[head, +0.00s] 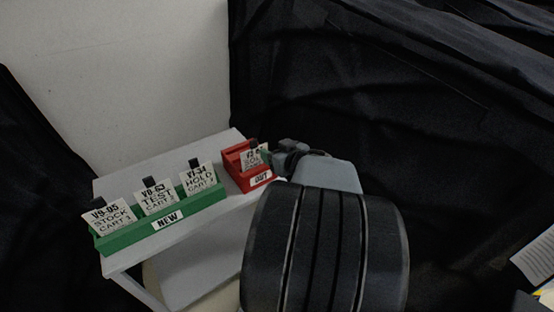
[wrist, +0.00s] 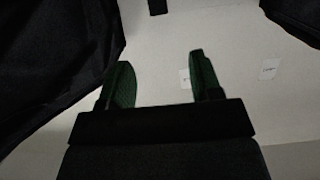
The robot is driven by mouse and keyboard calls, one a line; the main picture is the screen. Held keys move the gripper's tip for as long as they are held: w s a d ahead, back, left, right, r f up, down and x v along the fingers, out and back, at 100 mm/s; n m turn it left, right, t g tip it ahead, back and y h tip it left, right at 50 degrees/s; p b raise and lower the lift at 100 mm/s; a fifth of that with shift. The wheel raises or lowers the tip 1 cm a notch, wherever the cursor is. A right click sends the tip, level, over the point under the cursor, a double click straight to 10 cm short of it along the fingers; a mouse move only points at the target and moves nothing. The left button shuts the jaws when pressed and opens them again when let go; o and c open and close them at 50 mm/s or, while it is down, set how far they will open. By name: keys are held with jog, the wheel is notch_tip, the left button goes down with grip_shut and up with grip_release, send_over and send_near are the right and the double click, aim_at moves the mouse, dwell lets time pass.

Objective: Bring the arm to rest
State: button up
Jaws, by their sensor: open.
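My gripper (wrist: 152,85) shows in the wrist view with its two green-padded fingers apart and nothing between them. Beyond the fingers is a pale surface. In the head view my arm's dark rounded link fills the lower middle, and the gripper end (head: 278,153) is partly hidden behind it, close to the right side of the red box. I cannot tell in the head view whether it touches the box.
A grey table (head: 128,172) carries a green holder (head: 125,240) marked NEW with several cards, and a red box (head: 233,163) marked OUT with a card (head: 249,160). Black drapes (head: 430,90) hang behind and right. Papers (head: 541,255) lie at the right edge. Small white labels (wrist: 269,69) show in the wrist view.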

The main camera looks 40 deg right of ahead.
jog(key=shift+s+b, duration=0.3)
jog(key=shift+s, duration=0.05)
jog(key=shift+a+r, duration=0.1)
dwell(0.4)
